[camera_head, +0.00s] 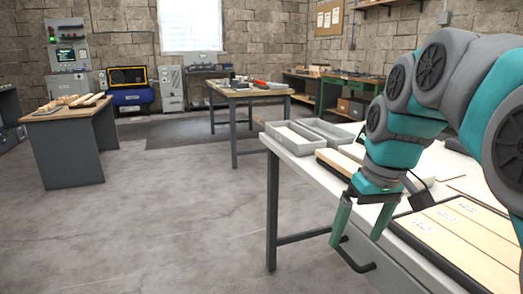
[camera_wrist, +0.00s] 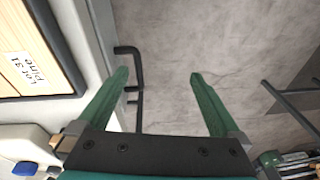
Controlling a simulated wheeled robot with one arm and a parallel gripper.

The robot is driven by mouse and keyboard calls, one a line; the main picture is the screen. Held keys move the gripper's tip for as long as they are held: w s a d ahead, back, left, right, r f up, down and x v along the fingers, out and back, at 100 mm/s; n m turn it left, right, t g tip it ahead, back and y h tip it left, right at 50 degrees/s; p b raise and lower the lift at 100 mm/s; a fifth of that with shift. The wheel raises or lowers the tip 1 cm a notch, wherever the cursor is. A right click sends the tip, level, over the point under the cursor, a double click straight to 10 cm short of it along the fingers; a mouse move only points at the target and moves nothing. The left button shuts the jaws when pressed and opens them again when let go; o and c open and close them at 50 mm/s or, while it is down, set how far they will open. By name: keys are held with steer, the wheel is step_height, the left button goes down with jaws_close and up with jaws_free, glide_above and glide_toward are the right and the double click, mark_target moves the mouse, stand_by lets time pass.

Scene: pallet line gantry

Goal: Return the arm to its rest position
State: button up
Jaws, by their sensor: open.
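My gripper (camera_head: 363,222) hangs at the end of my teal and grey arm, beside the front edge of the white table (camera_head: 292,165) at the right. Its two green fingers are apart. The wrist view shows the gripper (camera_wrist: 158,90) too, with the grey floor and a dark bent handle (camera_wrist: 128,50) showing between and beyond the fingers. Nothing is between the fingertips. In the head view the handle (camera_head: 355,262) shows just below the fingers; I cannot tell whether they touch it.
A black-edged tray of pale labelled boards (camera_head: 450,230) lies on the white table. Grey bins (camera_head: 292,138) stand at its far end. A wooden-topped bench (camera_head: 250,91) stands mid-room, and another table (camera_head: 68,112) at left. The floor (camera_head: 170,215) between is clear.

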steer(key=s+a+f+m+g+h, duration=0.1)
steer(key=s+a+f+m+g, duration=0.1)
steer(key=s+f, duration=1.7)
steer(key=s+g, duration=0.1)
steer(key=s, duration=0.2)
steer(key=shift+s+a+f+m, duration=0.2)
steer(key=shift+s+a+m, duration=0.1)
steer(key=shift+s+a, duration=0.1)
